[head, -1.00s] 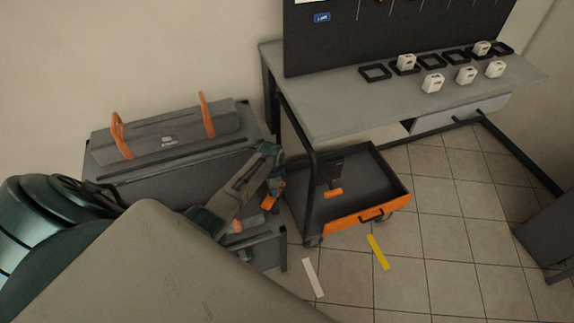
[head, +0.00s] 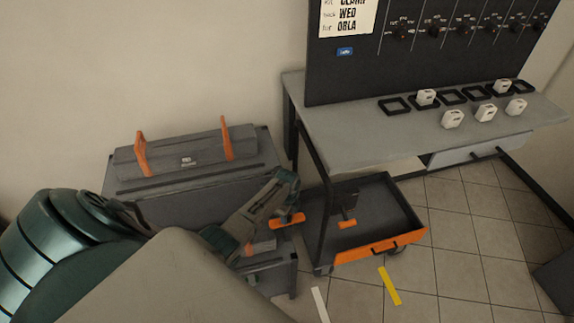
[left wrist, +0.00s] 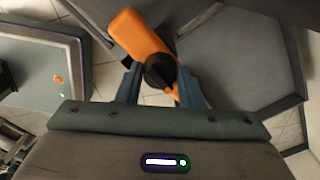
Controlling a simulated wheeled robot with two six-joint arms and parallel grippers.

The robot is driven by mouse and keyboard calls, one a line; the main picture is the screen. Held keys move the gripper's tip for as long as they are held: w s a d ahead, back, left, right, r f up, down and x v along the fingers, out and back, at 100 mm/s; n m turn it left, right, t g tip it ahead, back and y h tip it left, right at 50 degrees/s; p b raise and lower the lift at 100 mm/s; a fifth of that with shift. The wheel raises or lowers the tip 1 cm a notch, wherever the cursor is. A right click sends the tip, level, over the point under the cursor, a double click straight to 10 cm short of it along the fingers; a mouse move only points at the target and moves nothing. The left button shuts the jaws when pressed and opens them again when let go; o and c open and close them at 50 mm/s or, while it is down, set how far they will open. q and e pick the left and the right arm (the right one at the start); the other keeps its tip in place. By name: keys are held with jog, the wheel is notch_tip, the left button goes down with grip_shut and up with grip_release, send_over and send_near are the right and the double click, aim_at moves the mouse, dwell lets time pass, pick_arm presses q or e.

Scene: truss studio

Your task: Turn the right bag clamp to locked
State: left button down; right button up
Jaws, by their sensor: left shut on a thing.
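The right bag clamp shows as an orange lever with a round black hub in the left wrist view (left wrist: 132,36). It also shows in the head view (head: 286,222) at the right side of the grey machine (head: 195,205). My left gripper (left wrist: 160,76) is shut on this clamp, with one finger on each side of the black hub. In the head view the left gripper (head: 287,214) hides part of the clamp. The lever lies nearly level in the head view; I cannot tell whether it is locked. My right gripper is not in view.
Two upright orange levers (head: 142,155) (head: 227,138) stand on the machine's top. A dark cart with an orange front (head: 375,249) stands close to the right. Beyond it is a grey workbench (head: 375,143) with white blocks.

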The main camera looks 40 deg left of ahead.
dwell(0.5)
pick_arm(q)
jog(key=c, duration=1)
grip_release()
jog(key=shift+o, duration=0.2)
notch_tip(320, 180, up, 11)
jog(key=shift+b, duration=0.4)
jog(key=shift+d+f, duration=0.1)
jog(key=shift+f, duration=0.05)
